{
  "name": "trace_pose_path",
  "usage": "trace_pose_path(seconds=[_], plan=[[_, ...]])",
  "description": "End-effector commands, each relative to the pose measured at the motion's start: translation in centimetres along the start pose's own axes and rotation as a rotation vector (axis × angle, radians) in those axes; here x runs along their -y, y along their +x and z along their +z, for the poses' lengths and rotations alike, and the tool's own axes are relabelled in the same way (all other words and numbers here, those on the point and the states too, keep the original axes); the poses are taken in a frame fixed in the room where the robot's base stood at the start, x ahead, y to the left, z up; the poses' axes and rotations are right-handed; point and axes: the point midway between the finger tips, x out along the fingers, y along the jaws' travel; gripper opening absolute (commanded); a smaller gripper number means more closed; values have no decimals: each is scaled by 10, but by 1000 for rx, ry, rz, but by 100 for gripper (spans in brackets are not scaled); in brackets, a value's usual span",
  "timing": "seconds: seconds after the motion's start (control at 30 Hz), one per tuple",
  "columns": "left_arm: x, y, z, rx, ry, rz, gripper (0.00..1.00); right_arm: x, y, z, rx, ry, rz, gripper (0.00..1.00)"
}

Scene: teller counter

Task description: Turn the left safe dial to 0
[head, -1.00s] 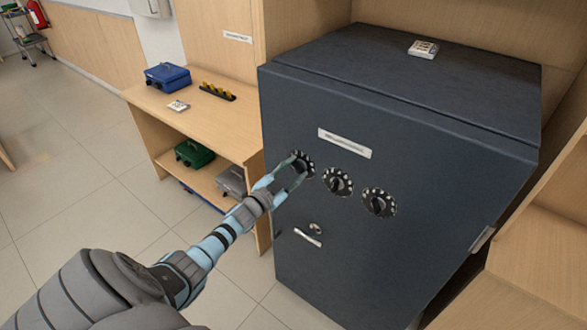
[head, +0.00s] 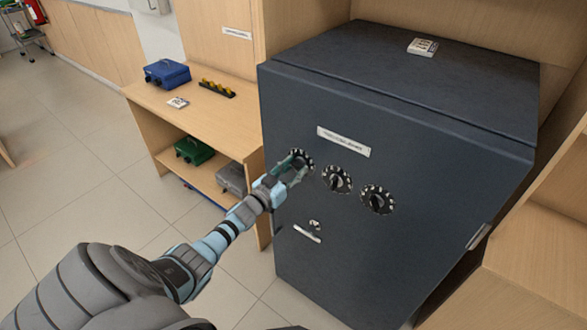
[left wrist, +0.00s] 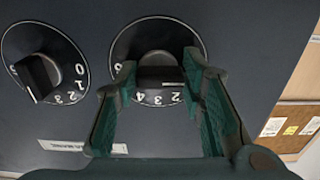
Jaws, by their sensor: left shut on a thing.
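The left safe dial (head: 309,159) is a round black dial with white marks on the front of the dark safe (head: 420,150). My left gripper (head: 297,166) reaches it from the lower left and partly covers it. In the left wrist view the dial (left wrist: 155,35) is at the top centre, with 2, 3 and 4 readable along its lower rim. The green fingers of my left gripper (left wrist: 160,73) are shut on its black knob, one on each side. My right gripper is out of view.
The middle dial (head: 338,180) and right dial (head: 378,200) sit close by to the right. Below are a small keyhole and a handle (head: 308,234). A wooden shelf unit (head: 150,105) with cash boxes stands left of the safe. Open floor lies at left.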

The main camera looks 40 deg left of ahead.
Motion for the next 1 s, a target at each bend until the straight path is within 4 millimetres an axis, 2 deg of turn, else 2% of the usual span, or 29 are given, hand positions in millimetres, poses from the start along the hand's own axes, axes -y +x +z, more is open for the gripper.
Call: trace_pose_path(seconds=[0.3, 0.33, 0.43, 0.77, 0.87, 1.0], plan=[[0, 0, 0, 0, -4, 0, 9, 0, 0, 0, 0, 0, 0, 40], [0, 0, 0, 0, -4, 0, 40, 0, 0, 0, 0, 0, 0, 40], [0, 0, 0, 0, -3, 0, 56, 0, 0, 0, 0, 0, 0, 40], [0, -2, 0, 0, -1, -1, 57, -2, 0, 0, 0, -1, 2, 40], [2, -13, 1, 1, 1, -2, 57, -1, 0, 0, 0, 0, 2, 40], [0, -47, 2, 3, 1, 1, 57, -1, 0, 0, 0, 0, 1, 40]])
